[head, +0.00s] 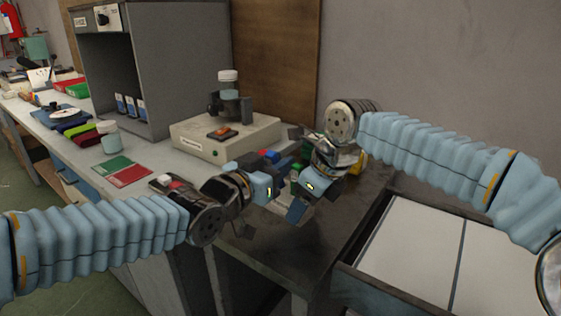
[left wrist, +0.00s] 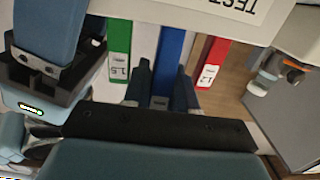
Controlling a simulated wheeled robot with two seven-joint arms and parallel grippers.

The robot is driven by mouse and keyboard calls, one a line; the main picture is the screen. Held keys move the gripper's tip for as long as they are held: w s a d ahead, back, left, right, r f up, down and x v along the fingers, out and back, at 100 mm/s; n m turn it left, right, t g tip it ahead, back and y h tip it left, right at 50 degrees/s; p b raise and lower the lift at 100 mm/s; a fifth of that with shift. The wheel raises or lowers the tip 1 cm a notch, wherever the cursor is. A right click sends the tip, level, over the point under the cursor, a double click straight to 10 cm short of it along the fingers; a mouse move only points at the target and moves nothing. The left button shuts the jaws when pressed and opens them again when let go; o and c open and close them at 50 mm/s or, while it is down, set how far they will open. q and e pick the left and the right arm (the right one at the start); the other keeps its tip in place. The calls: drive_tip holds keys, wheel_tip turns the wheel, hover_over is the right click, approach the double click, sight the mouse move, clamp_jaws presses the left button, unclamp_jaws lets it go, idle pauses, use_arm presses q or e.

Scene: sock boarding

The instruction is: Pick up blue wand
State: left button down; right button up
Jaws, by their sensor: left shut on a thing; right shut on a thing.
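In the left wrist view the blue wand (left wrist: 169,45) stands between the fingers of my left gripper (left wrist: 161,88), which is shut on it. A green wand (left wrist: 120,45) with a white label is on its left, and a red wand (left wrist: 212,60) with a white label is on its right. In the head view my left gripper (head: 279,165) is at the colored wands, mostly hiding them. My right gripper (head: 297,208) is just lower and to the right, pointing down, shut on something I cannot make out. It also shows at the left of the left wrist view (left wrist: 65,70).
A grey cabinet (head: 180,60) is at the back left. An open drawer (head: 345,275) is at the lower right. Green and red cards (head: 122,172) lie on the bench at left.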

sight(269, 152)
use_arm(q)
drive_tip(key=r, duration=0.2)
drive_tip(key=s+a+r, duration=0.1)
drive_tip(key=r, duration=0.3)
drive_tip(key=shift+s+a, duration=0.3)
drive_tip(key=shift+s, duration=0.1)
use_arm(e)
drive_tip(key=shift+f, duration=0.1)
use_arm(q)
drive_tip(key=s+a+g+y, duration=0.1)
drive_tip(key=s+a, duration=0.5)
drive_tip(key=s, duration=0.2)
drive_tip(key=s+a+r+g+y, duration=0.1)
drive_tip(key=s+a+g, duration=0.1)
drive_tip(key=s+a, duration=0.4)
drive_tip(key=shift+s+r+y, duration=0.2)
drive_tip(key=shift+s+y, duration=0.1)
drive_tip(key=shift+s, duration=1.1)
drive_tip(key=shift+a, duration=0.1)
use_arm(e)
drive_tip(key=o, duration=1.2)
drive_tip(key=shift+o, duration=0.2)
drive_tip(key=v, duration=1.2)
drive_tip(key=shift+w+a, duration=0.1)
drive_tip(key=shift+a, duration=0.05)
